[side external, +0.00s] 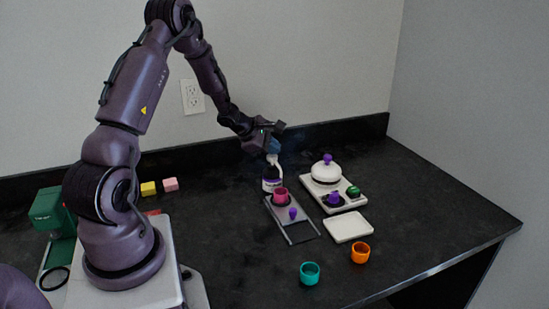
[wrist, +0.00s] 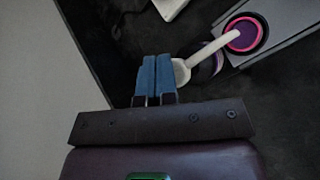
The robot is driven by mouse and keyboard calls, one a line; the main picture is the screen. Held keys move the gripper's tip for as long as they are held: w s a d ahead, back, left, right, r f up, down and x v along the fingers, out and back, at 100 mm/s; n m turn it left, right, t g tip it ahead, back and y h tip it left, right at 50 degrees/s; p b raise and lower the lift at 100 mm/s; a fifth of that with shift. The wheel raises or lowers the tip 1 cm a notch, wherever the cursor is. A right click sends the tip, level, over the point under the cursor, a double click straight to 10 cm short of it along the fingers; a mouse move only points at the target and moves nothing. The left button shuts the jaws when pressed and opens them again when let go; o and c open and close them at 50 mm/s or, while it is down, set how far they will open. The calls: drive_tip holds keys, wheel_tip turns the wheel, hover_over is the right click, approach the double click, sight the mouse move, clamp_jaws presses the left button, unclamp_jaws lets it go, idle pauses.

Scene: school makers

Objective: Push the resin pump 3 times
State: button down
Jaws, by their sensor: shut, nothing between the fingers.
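The resin pump is a dark purple bottle (side external: 270,184) with a white label and a white pump head (side external: 274,160), upright at the back of the counter. In the wrist view its white spout (wrist: 212,48) reaches over a pink cup (wrist: 243,35). The pink cup (side external: 281,197) stands just in front of the bottle in the side view. My gripper (side external: 273,147) is above the pump head, with blue fingers shut and empty. In the wrist view the fingertips (wrist: 156,62) are just beside the pump head; I cannot tell whether they touch it.
A grey frame (side external: 299,239) with a purple knob lies in front of the bottle. A pale tray (side external: 347,207) with a white lidded pot (side external: 326,172) is to the right, beside a white plate (side external: 348,227). Teal (side external: 310,273) and orange (side external: 361,253) cups stand in front.

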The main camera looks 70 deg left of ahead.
drive_tip(key=shift+f, duration=0.35)
idle(0.3)
drive_tip(key=shift+r, duration=1.15)
wheel_tip(320, 180, up, 6)
idle(0.7)
